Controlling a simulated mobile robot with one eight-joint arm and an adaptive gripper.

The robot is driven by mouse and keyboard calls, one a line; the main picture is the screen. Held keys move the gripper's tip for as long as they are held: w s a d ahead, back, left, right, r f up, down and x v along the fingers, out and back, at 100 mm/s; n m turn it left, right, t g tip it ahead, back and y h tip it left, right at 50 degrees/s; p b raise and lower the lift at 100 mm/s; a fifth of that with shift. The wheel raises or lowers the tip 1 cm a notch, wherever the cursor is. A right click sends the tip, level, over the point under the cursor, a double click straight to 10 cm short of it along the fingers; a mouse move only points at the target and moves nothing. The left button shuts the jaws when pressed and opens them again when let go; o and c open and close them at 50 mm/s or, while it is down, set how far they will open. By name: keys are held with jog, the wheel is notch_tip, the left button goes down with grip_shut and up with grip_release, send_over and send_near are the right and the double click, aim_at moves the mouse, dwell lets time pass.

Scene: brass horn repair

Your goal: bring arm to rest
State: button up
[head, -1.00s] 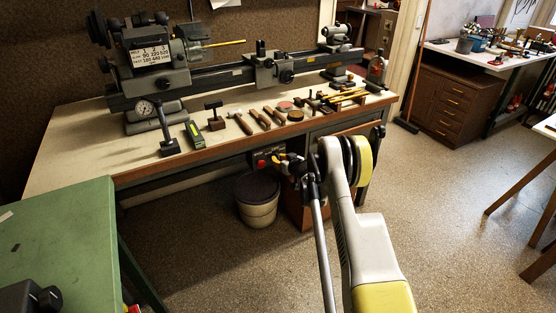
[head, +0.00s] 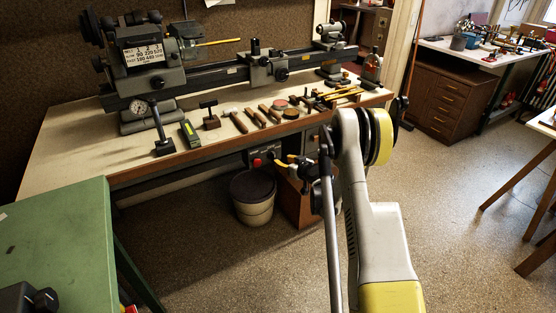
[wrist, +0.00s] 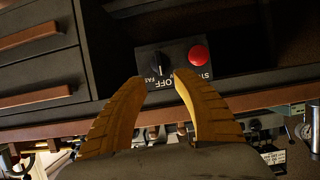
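My gripper (wrist: 159,78) has two yellow-brown ribbed fingers. Their tips stand apart with nothing between them in the wrist view. Beyond the tips is a dark control box (wrist: 178,62) with a knob and a red button, its lettering upside down. In the head view my gripper (head: 287,165) is small, in front of the bench just below its front edge, partly hidden by my own arm. I cannot tell the exact distance between the fingertips and the control box.
The lathe bench (head: 75,148) carries a lathe (head: 150,80), several hammers and mallets, and a dial gauge (head: 139,106). A bin (head: 253,196) stands on the floor beneath the gripper. A green table (head: 60,240) is at left. The floor at right (head: 450,205) is open.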

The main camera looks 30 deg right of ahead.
jog(key=shift+v, duration=1.25)
jog(key=s+a+r+g, duration=0.1)
jog(key=s+a+r, duration=0.2)
jog(key=a+r, duration=0.35)
jog(key=s+a+r+g+y, duration=0.1)
jog(key=s+a+r, duration=0.35)
jog(key=r, duration=0.25)
jog(key=s+a+r+g, duration=0.2)
jog(key=s+a+r, duration=0.1)
jog(key=a+r, duration=0.35)
jog(key=s+a+r+g, duration=0.1)
jog(key=s+a, duration=0.3)
jog(key=s, duration=1)
jog(key=s+a+r+g+h, duration=0.1)
jog(key=s+a, duration=0.3)
jog(key=s, duration=1.1)
jog(key=shift+g, duration=0.3)
jog(key=shift+r, duration=0.15)
